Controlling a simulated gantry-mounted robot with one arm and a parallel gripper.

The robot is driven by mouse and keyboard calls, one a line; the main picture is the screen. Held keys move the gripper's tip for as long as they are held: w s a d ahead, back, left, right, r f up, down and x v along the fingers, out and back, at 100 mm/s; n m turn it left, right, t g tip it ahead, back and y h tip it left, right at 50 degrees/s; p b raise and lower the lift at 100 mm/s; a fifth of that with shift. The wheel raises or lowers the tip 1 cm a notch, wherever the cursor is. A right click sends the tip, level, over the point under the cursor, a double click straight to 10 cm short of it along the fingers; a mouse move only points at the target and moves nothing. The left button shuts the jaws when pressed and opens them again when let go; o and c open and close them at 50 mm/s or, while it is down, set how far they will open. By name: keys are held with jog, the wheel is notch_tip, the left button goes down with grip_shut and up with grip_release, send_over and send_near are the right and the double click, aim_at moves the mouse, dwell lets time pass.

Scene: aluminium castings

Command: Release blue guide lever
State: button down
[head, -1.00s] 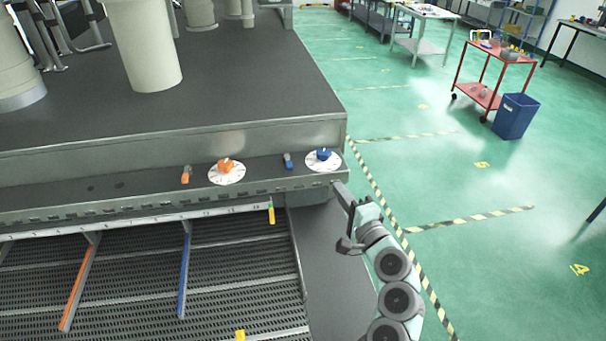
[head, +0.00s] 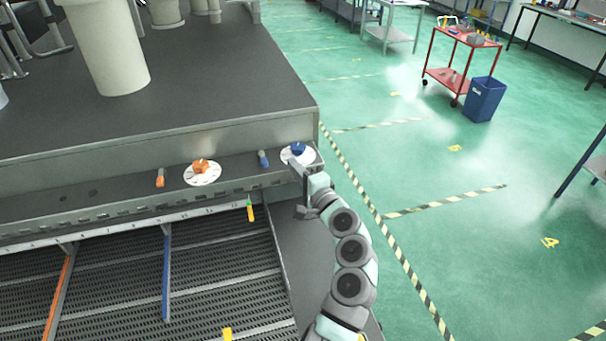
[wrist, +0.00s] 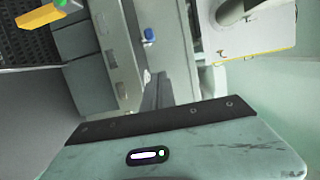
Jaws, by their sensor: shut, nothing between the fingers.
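The blue guide lever (head: 263,158) is a small blue-tipped lever on the machine's front ledge, left of a blue knob on a white dial (head: 298,152). A small blue piece that looks like this lever (wrist: 149,35) shows in the wrist view, beyond my fingers. My gripper (head: 296,171) is at the ledge's right end, just below the blue dial and to the right of the lever. Its fingers (wrist: 150,92) are shut and empty, apart from the lever. The lever's lower part is hard to make out.
An orange lever (head: 160,178) and an orange knob on a white dial (head: 202,171) sit further left on the ledge. A yellow-green piece (head: 250,211) hangs below. Orange (head: 58,296) and blue (head: 167,275) guide bars lie over the slatted bed. Open floor lies right.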

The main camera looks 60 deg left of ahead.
aim_at(263, 160)
jog(key=shift+s+a+p, duration=0.5)
jog(key=shift+s+a, duration=0.3)
jog(key=shift+s, duration=0.15)
jog(key=shift+s+a+p, duration=0.5)
jog(key=shift+s+a, duration=0.25)
jog(key=shift+s, duration=0.2)
jog(key=shift+t, duration=0.3)
